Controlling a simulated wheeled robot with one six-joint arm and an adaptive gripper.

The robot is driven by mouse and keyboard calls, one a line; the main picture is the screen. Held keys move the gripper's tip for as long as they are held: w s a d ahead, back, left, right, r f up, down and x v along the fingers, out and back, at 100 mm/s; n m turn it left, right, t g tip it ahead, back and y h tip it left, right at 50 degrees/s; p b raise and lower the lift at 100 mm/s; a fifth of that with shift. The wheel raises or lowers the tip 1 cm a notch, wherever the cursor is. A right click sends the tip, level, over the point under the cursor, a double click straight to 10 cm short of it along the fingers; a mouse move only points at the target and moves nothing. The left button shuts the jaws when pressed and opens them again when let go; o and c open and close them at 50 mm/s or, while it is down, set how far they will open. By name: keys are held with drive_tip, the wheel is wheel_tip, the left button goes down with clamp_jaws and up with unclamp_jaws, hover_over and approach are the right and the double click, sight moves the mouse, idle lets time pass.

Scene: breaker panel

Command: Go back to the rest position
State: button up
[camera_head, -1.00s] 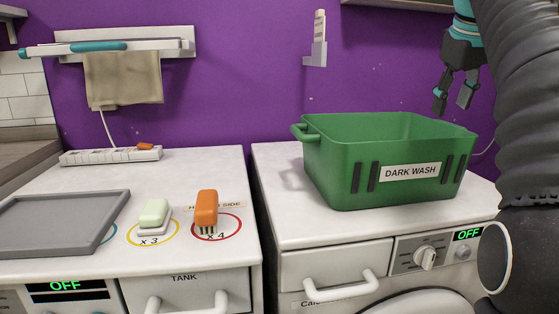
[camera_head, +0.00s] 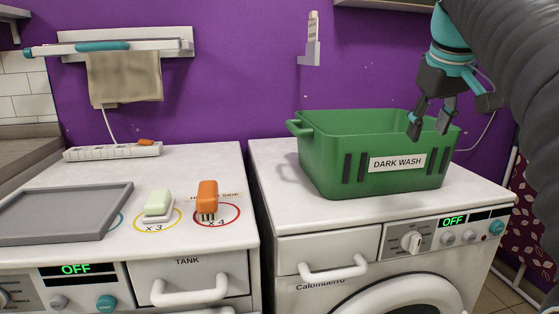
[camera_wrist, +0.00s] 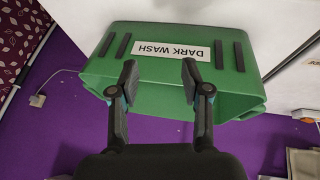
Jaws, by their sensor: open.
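My gripper (camera_head: 430,128) is open and empty. In the head view it hangs at the right, its fingers pointing down over the right end of a green basket (camera_head: 335,160) labelled DARK WASH. I cannot tell whether the fingertips are above the basket or in front of its rim. In the wrist view both fingers of my gripper (camera_wrist: 158,78) stand well apart, with the green basket (camera_wrist: 165,72) beyond them and nothing between them. The basket stands upright on the right-hand white machine, and its inside is mostly hidden.
The right machine (camera_head: 440,195) and left counter (camera_head: 120,175) have a narrow gap between them. On the left counter are a grey tray (camera_head: 60,215), a pale soap bar (camera_head: 158,205), an orange brush (camera_head: 207,197) and a power strip (camera_head: 113,152). A purple wall (camera_head: 230,70) stands behind.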

drive_tip(key=s+a+f, duration=0.3)
drive_tip(key=s+f, duration=0.3)
drive_tip(key=f, duration=0.4)
drive_tip(key=s+a+f+m+y, duration=0.1)
drive_tip(key=s+a+f, duration=0.3)
drive_tip(key=f, duration=0.6)
drive_tip(key=s+a+f+m, duration=0.1)
drive_tip(key=s+a+f, duration=0.2)
drive_tip(key=s+f, duration=0.6)
drive_tip(key=shift+a+f, duration=0.3)
drive_tip(key=shift+f, duration=0.45)
